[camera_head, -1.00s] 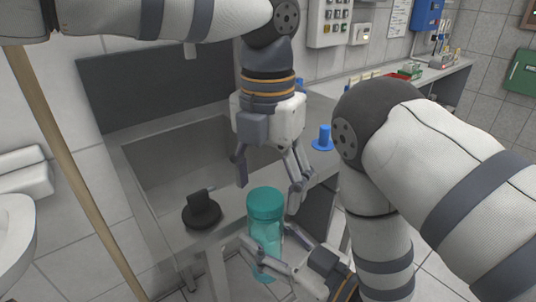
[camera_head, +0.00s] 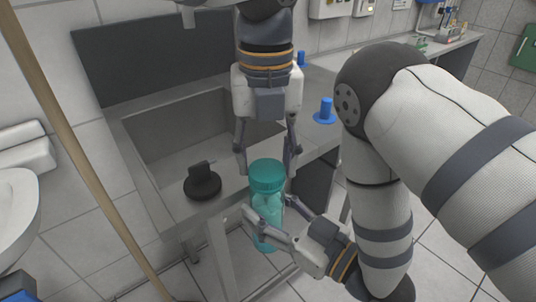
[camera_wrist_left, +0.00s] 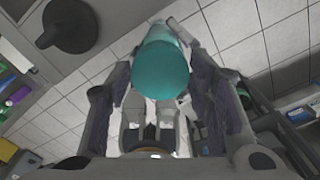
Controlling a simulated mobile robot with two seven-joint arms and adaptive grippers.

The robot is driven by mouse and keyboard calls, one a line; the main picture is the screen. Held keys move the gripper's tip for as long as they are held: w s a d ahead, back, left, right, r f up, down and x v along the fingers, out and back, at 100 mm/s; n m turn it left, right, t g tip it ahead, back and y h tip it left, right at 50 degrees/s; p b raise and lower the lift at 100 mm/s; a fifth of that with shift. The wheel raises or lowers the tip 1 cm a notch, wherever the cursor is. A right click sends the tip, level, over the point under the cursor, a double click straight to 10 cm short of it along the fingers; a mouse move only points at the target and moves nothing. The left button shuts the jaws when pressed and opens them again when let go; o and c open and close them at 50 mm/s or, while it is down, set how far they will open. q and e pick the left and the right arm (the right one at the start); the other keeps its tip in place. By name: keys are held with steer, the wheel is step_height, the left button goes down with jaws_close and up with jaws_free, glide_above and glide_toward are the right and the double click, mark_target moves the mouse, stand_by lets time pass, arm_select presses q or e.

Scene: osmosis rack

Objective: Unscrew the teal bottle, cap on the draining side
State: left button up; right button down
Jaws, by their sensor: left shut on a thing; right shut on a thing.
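The teal bottle (camera_head: 268,225) is held upright in front of the sink's front edge in the head view. Its ribbed teal cap (camera_head: 267,178) sits on top. My right gripper (camera_head: 266,212) is shut around the bottle's body from below right. In the left wrist view the cap (camera_wrist_left: 160,68) shows between the two fingers and hides most of the bottle. The flat draining side (camera_head: 318,138) of the sink unit lies right of the basin.
The steel sink basin (camera_head: 185,150) is open behind the bottle. A black round object with a raised grip (camera_head: 202,183) sits on its front rim. A blue peg on a round base (camera_head: 325,112) stands on the draining side. A wooden pole (camera_head: 75,165) leans at left.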

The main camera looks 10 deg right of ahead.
arm_select(q)
steer(key=n, duration=0.9)
steer(key=shift+s, duration=0.1)
steer(key=n, duration=0.4)
steer(key=shift+a+n, duration=0.15)
steer(key=shift+n, duration=0.25)
steer(key=n, duration=0.4)
steer(key=shift+a, duration=0.1)
steer(key=n, duration=0.3)
steer(key=shift+s+n, duration=0.15)
steer(key=shift+n, duration=0.15)
steer(key=n, duration=0.5)
steer(key=shift+n, duration=0.3)
